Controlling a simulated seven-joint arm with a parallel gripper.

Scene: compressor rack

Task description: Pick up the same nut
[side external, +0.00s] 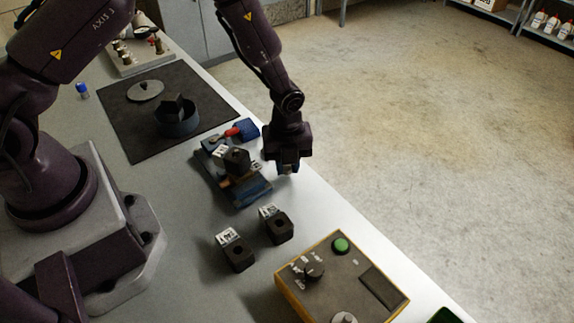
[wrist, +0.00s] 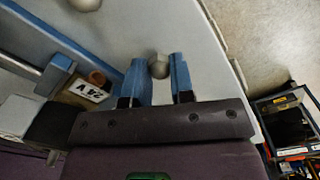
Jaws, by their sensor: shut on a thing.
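A small grey nut (wrist: 159,66) sits between the two blue fingers of my gripper (wrist: 160,78) in the wrist view. The gripper is shut on it, with the nut near the fingertips. In the side external view my gripper (side external: 288,168) points down close to the table's right edge, just right of the blue vise-like fixture (side external: 250,193). The nut cannot be made out there. A second rounded grey piece (wrist: 86,4) is cut off at the top of the wrist view.
A dark block (side external: 237,160) sits on the fixture; its "24 V" label (wrist: 88,91) shows in the wrist view. Two labelled dark blocks (side external: 238,256) (side external: 279,228) stand in front. A yellow-edged control box (side external: 330,285) is nearer the camera. A black mat (side external: 115,120) holds a pot and lid.

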